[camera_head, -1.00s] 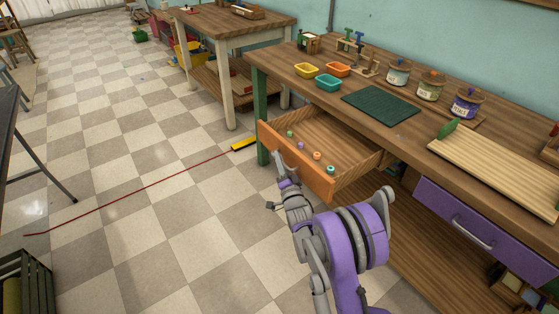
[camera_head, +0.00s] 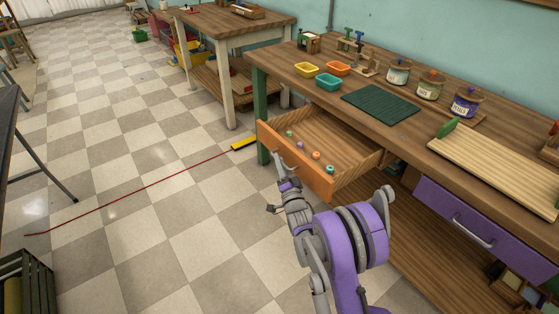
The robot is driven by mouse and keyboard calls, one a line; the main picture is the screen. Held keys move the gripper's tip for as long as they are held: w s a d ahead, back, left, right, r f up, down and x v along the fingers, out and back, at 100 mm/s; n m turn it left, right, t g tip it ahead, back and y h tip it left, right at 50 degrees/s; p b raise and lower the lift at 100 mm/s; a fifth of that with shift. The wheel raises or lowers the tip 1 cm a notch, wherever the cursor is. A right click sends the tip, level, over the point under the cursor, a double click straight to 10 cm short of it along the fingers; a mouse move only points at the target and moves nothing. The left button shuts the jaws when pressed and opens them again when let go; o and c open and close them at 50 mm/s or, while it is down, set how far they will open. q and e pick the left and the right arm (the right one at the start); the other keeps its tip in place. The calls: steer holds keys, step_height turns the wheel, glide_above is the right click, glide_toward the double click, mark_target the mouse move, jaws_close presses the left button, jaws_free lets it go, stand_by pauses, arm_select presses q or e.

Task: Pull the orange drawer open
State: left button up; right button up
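The orange drawer (camera_head: 318,181) stands well out from the workbench, so its wooden inside shows. Several small coloured pieces, such as an orange one (camera_head: 316,155), lie on its floor near the front panel. My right gripper (camera_head: 279,164) is at the outer face of the orange front, by the grey handle. The arm and wrist partly cover that spot, and the fingers are too small to tell whether they are closed on the handle. My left gripper is not in view.
The workbench (camera_head: 408,147) carries a green mat (camera_head: 380,107), small coloured trays and labelled jars. A closed purple drawer (camera_head: 461,217) is at the right. A red cord (camera_head: 140,190) crosses the checkered floor to a yellow object (camera_head: 243,144). Open floor lies left of my arm.

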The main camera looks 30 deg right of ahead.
steer(key=v, duration=0.9)
steer(key=shift+s, duration=0.4)
steer(key=shift+a, duration=0.2)
